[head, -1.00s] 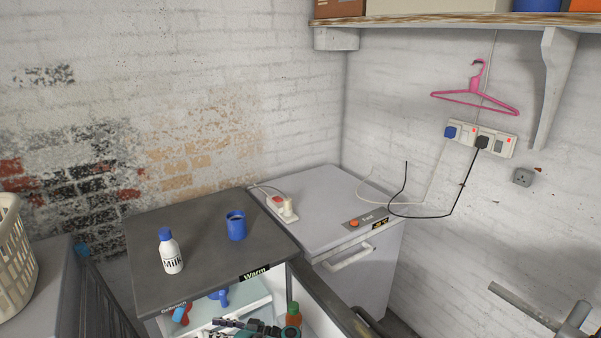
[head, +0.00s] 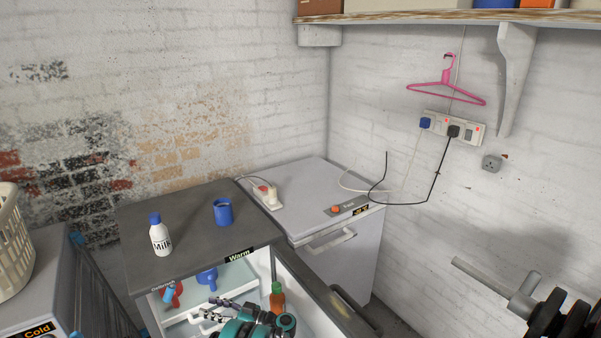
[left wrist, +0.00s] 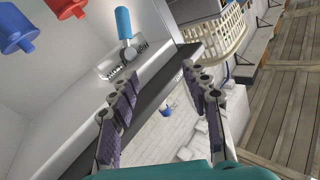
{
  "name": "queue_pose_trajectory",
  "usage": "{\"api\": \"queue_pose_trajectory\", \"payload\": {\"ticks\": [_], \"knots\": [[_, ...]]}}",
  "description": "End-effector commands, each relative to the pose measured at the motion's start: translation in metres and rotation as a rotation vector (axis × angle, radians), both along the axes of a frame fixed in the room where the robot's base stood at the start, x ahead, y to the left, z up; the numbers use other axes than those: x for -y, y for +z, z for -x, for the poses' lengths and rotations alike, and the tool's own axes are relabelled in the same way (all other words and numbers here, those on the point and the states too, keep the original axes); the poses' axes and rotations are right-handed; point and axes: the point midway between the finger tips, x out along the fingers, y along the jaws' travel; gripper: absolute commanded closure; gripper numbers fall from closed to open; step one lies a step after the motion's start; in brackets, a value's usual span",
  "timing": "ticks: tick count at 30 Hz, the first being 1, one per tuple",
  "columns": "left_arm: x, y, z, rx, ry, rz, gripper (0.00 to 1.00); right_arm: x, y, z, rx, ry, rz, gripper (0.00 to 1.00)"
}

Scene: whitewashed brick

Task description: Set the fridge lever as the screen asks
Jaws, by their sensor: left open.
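The fridge (head: 185,255) has a dark top and stands open at the front. A screen on its top edge reads "Warm" (head: 240,256). Inside at the left is a light blue lever handle (head: 168,293); in the left wrist view the lever (left wrist: 124,22) sticks out of a slotted plate (left wrist: 122,62). My left gripper (head: 204,309) is inside the fridge opening, right of the lever. In the left wrist view its fingers (left wrist: 155,80) are apart and empty, clear of the lever. My right gripper is not in view.
A milk bottle (head: 160,238) and blue mug (head: 223,212) stand on the fridge. The open door (head: 322,300) is to the right. Red (head: 177,293) and blue (head: 208,278) objects and a sauce bottle (head: 277,298) are inside. A white freezer (head: 320,195) stands behind.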

Motion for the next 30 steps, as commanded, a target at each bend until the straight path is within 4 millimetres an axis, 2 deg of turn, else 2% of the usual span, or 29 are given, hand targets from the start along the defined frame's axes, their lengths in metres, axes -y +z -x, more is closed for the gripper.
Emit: {"api": "queue_pose_trajectory", "payload": {"ticks": [8,11,14,15,19,21,24,27,30], "knots": [[0.004,0.077,-0.037,0.112,-0.155,-0.062,0.53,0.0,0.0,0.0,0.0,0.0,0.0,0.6],[0.009,0.118,-0.053,0.165,-0.245,-0.09,0.53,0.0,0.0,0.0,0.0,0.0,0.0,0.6],[0.019,0.174,-0.072,0.227,-0.377,-0.124,0.53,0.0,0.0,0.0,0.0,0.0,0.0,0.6],[0.024,0.2,-0.08,0.254,-0.443,-0.136,0.53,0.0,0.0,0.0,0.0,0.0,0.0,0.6],[0.049,0.275,-0.096,0.312,-0.667,-0.156,0.53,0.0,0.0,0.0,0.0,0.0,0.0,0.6],[0.063,0.309,-0.098,0.325,-0.783,-0.154,0.53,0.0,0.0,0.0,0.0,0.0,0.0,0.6],[0.085,0.347,-0.095,0.321,-0.947,-0.131,0.53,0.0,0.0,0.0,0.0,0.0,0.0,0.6],[0.108,0.373,-0.084,0.29,-1.098,-0.089,0.53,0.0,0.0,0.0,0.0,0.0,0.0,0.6],[0.128,0.386,-0.065,0.234,-1.231,-0.027,0.53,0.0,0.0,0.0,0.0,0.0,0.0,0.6]]}}
